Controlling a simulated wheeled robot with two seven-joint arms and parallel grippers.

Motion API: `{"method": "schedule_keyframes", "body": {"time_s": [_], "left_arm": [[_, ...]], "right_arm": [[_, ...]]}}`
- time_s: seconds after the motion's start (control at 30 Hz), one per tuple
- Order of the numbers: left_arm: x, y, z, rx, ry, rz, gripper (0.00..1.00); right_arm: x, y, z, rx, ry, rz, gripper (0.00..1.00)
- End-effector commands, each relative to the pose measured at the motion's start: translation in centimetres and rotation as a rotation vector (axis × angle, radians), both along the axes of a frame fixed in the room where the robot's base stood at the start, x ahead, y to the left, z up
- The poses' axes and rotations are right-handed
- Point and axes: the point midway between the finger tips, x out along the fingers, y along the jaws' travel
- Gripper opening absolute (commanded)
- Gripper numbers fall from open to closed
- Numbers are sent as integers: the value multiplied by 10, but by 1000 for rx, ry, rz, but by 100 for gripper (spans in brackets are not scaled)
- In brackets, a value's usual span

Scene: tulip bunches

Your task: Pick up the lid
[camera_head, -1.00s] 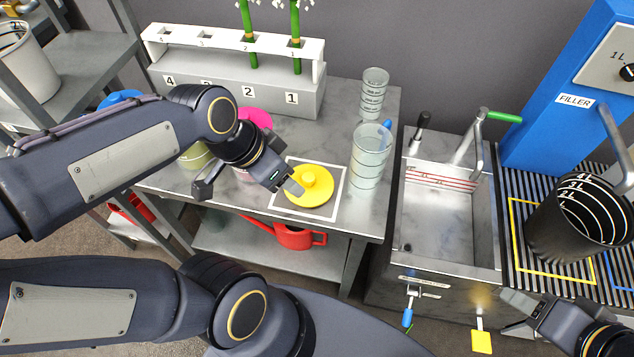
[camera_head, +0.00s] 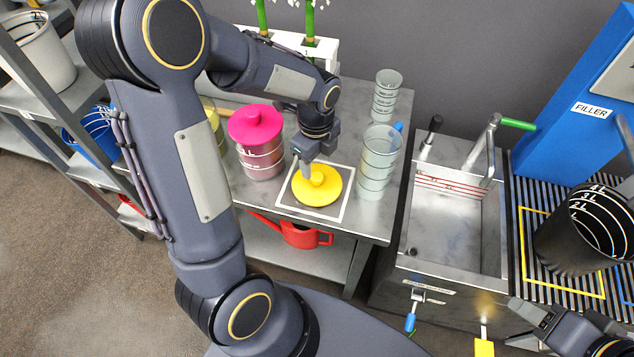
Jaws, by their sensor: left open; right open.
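The yellow lid (camera_head: 327,192), a round disc with a raised knob, lies flat inside a white square outline (camera_head: 288,200) on the grey table. My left gripper (camera_head: 311,170) points down with its fingers at the lid's knob. It is open; I cannot tell whether the fingers touch the knob. A pink lid (camera_head: 256,122) sits on a marked jar (camera_head: 262,161) to the left of the yellow lid. My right gripper (camera_head: 530,322) is open and empty at the lower right, in front of the sink.
Clear measuring cups (camera_head: 378,165) stand close to the right of the yellow lid. A steel sink (camera_head: 455,230) and a black bucket (camera_head: 575,235) are further right. A red watering can (camera_head: 303,236) is on the shelf below. A white flower rack (camera_head: 326,50) stands behind my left arm.

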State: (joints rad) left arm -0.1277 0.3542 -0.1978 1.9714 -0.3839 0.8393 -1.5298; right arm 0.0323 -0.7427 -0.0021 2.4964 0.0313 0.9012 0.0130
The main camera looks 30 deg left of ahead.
Motion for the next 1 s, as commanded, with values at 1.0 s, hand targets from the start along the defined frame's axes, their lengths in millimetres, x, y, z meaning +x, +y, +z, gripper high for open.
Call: {"method": "schedule_keyframes", "body": {"time_s": [1.0], "left_arm": [[0,-2,-62,-1,0,5,16]], "right_arm": [[0,0,0,0,0,0,49]]}}
